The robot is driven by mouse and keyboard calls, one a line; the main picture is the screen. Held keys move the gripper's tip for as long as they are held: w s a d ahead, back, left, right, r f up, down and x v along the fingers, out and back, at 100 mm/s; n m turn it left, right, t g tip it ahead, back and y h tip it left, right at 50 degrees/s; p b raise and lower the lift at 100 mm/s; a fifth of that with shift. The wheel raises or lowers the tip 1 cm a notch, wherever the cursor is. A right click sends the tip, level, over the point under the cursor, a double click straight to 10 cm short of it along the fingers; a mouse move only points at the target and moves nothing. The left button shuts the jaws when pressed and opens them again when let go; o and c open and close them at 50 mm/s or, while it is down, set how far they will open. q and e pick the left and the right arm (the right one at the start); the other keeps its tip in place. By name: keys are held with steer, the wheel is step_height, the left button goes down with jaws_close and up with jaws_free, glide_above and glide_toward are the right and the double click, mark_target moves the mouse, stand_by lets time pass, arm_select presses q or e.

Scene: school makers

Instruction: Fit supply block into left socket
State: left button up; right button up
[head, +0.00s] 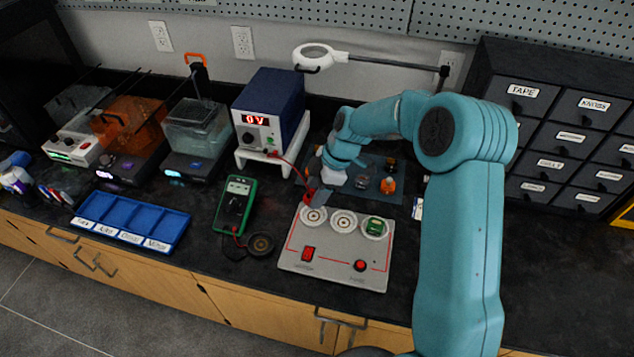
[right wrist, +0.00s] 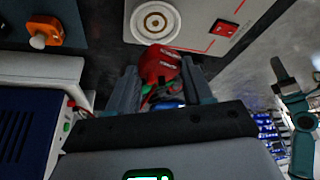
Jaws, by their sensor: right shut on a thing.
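The supply block, a red block with white lettering, is held between the fingers of my right gripper (head: 314,190). The block (right wrist: 158,66) shows clearly between the fingertips in the right wrist view, with some green and blue below it. The left socket (head: 313,216) is a white ring on the grey panel (head: 300,257). It also shows just beyond the block in the right wrist view (right wrist: 155,22). The block is just behind the left socket, not in it; its height above the panel is unclear. My left gripper is not in view.
The middle socket (head: 343,223) looks empty; a green block (head: 375,227) sits in the right one. A green multimeter (head: 235,203) lies left of the panel. A power supply (head: 270,110) on a white stand is behind. An orange part (head: 388,185) lies on the blue mat.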

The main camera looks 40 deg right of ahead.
steer(key=shift+f+b, duration=1.15)
steer(key=shift+f, duration=1.5)
steer(key=shift+b, duration=0.4)
steer(key=shift+b, duration=0.35)
steer(key=shift+f+b, duration=0.6)
steer(key=o, duration=0.7)
steer(key=shift+o, duration=0.2)
